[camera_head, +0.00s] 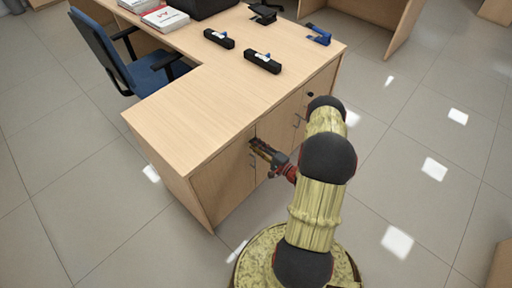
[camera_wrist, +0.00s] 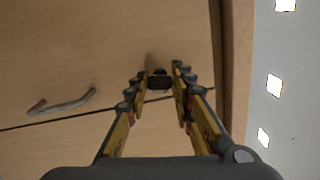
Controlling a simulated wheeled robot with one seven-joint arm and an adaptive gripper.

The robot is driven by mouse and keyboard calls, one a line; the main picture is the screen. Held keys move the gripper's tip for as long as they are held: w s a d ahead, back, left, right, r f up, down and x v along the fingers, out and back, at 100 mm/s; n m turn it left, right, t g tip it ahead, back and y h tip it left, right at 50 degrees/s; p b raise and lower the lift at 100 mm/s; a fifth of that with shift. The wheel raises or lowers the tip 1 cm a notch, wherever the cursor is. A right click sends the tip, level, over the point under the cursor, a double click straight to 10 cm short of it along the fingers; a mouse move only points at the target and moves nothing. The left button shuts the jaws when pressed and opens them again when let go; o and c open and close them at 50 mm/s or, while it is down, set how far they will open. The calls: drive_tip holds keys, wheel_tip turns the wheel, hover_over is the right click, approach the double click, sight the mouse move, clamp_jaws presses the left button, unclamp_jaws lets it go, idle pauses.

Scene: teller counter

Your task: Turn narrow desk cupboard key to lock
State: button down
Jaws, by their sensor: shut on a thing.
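The narrow desk cupboard has a light wood door front (camera_head: 222,183) under the counter top, and its door face fills much of the wrist view (camera_wrist: 90,60). My gripper (camera_head: 257,146) reaches the cupboard front just below the top edge. In the wrist view my gripper (camera_wrist: 161,78) has its two fingers closed in on a small dark key (camera_wrist: 159,82) at the door face. The fingertips hide part of the key, and its turn angle cannot be made out.
A curved metal handle (camera_wrist: 62,104) sits on the door face left of the fingers. Two black items (camera_head: 262,62) and a blue object (camera_head: 319,34) lie on the counter top (camera_head: 190,105). A blue chair (camera_head: 103,52) stands behind the desk. Tiled floor is clear at right.

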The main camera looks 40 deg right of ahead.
drive_tip(key=shift+f+n, duration=0.1)
drive_tip(key=shift+n, duration=1)
drive_tip(key=c, duration=1.5)
unclamp_jaws()
drive_tip(key=shift+c, duration=0.2)
drive_tip(key=s, duration=1.2)
drive_tip(key=shift+d, duration=0.45)
